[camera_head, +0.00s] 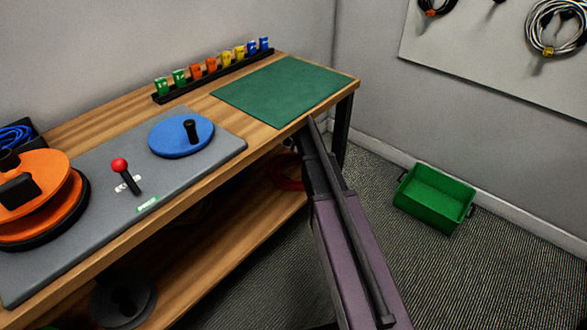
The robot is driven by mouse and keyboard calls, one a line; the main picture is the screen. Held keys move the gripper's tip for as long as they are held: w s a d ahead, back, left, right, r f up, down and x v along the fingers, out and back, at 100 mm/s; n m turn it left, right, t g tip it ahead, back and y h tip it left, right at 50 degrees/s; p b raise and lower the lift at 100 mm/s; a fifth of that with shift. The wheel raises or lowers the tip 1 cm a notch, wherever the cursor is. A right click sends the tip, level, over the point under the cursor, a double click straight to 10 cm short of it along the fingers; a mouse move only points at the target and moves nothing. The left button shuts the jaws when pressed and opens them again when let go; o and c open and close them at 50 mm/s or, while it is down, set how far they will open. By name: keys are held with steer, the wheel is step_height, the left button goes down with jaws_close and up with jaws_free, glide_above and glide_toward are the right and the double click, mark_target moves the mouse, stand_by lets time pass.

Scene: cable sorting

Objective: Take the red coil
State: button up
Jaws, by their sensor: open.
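The red coil (287,177) shows as a small part of a red loop on the lower shelf of the workbench, under the tabletop's right part. My arm crosses in front of it and hides its right side; the tabletop shades it from above. My arm reaches up from the bottom centre to the bench's front edge. My gripper's fingers cannot be made out, and whether they are near the coil is hidden.
The workbench (265,135) holds a sorting machine with an orange reel (38,178), a blue disc (172,148), a red-knobbed lever (120,166) and a green mat (285,88). A green crate (432,215) stands on the floor at right. Open floor lies around it.

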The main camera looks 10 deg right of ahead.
steer(key=shift+w, duration=0.1)
stand_by(0.3)
steer(key=b, duration=0.6)
glide_above(277, 169)
steer(key=d, duration=0.2)
steer(key=f, duration=0.6)
steer(key=shift+s+a+f, duration=0.15)
steer(key=shift+s+a, duration=0.05)
steer(key=shift+a+f+b, duration=0.1)
steer(key=shift+f+b, duration=0.1)
steer(key=shift+b, duration=0.15)
steer(key=shift+f, duration=0.1)
steer(key=shift+w+a+f+b, duration=0.1)
steer(key=shift+a+f+b, duration=0.15)
steer(key=shift+f+b, duration=0.6)
steer(key=shift+w+a+f+b, duration=0.1)
steer(key=shift+a+f+b, duration=0.2)
steer(key=shift+f+b, duration=0.45)
steer(key=shift+w+a+f+b, duration=0.1)
steer(key=shift+a+f+b, duration=0.15)
steer(key=shift+f+b, duration=0.6)
steer(key=shift+r, duration=0.1)
steer(key=shift+s, duration=0.1)
jaws_close()
